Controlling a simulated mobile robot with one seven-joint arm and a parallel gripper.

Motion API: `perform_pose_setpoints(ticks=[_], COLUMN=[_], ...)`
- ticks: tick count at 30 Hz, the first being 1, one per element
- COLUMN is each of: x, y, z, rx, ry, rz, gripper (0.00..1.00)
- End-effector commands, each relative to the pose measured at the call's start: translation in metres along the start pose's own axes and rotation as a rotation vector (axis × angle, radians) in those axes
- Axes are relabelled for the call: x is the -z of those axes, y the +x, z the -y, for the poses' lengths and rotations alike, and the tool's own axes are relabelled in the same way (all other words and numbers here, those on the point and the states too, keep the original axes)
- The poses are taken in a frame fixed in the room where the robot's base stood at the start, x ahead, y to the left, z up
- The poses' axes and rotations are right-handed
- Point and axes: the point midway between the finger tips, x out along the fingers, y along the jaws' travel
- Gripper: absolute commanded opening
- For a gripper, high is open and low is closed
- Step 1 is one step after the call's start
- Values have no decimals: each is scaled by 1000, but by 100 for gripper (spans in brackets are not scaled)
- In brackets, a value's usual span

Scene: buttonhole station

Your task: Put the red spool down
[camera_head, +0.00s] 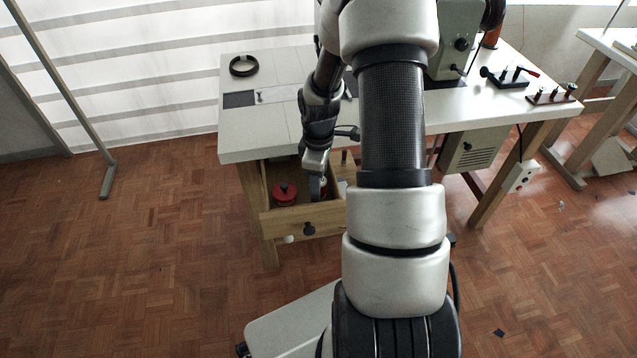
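A red spool (285,194) with a dark top stands upright in the left part of an open wooden drawer (280,223) under the white worktable. My gripper (317,188) points down into the drawer, to the right of the red spool and apart from it in the picture. A small pale item shows right beside the fingers. It is too small to tell whether the fingers hold it or whether they are open or shut. My arm hides the drawer's right part.
The worktable top (275,130) lies above the drawer. A sewing machine (455,40) and a black clamp fixture (508,78) stand at the right. A small spool rack (552,95) is at the right edge.

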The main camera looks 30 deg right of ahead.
Motion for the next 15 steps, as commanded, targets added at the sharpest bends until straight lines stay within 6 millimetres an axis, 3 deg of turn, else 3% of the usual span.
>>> perform_pose_setpoints(ticks=[15], x=[0], y=[-98], z=[-1], rx=[-3], ry=[1], rz=[-1], gripper=[49])
